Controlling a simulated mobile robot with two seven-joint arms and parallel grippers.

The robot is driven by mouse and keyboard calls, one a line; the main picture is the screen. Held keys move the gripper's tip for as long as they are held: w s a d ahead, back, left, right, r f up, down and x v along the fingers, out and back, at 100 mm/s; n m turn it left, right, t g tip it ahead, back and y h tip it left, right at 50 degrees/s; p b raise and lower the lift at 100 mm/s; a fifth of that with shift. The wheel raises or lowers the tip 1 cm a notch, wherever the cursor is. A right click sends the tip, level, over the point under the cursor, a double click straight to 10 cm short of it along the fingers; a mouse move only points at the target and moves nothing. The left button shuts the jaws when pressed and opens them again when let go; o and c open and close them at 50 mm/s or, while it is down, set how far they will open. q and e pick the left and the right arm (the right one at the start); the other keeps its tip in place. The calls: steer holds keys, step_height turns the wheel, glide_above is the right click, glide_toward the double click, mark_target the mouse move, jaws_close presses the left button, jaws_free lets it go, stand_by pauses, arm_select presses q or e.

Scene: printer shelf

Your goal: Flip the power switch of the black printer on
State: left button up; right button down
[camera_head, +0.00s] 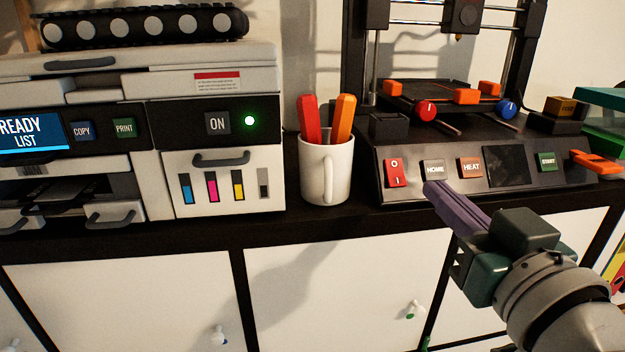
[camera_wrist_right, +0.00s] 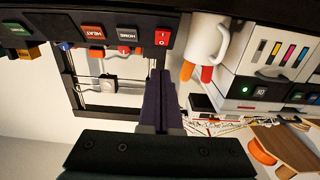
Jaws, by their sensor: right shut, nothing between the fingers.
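The black printer (camera_head: 445,207) is an open-frame 3D printer at the right of the head view, with a sloped front panel. Its power switch (camera_head: 394,173) is a red rocker marked O and I at the panel's left end. It also shows in the right wrist view (camera_wrist_right: 162,38). I cannot tell which way it is tilted. My right gripper (camera_head: 432,188) is shut and empty. Its fingertips overlap the lower edge of the HOME button (camera_head: 433,169), just right of the switch; I cannot tell whether they touch. In the right wrist view the fingertips (camera_wrist_right: 159,73) point toward the panel. My left gripper is not in view.
HEAT (camera_head: 471,167) and START (camera_head: 547,161) buttons lie further right on the panel. A white mug (camera_head: 326,172) with red and orange markers stands left of the printer. A white printer (camera_head: 90,62) with a lit green light is further left. The black shelf top has a narrow front edge.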

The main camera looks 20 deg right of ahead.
mark_target(398, 173)
steer(key=w+f+b, duration=0.1)
steer(key=w, duration=0.1)
steer(key=w+d+f+b, duration=0.1)
steer(key=w+b, duration=0.3)
steer(key=w, duration=0.1)
steer(key=shift+d+f, duration=0.35)
steer(key=shift+f, duration=0.05)
steer(key=shift+w, duration=0.15)
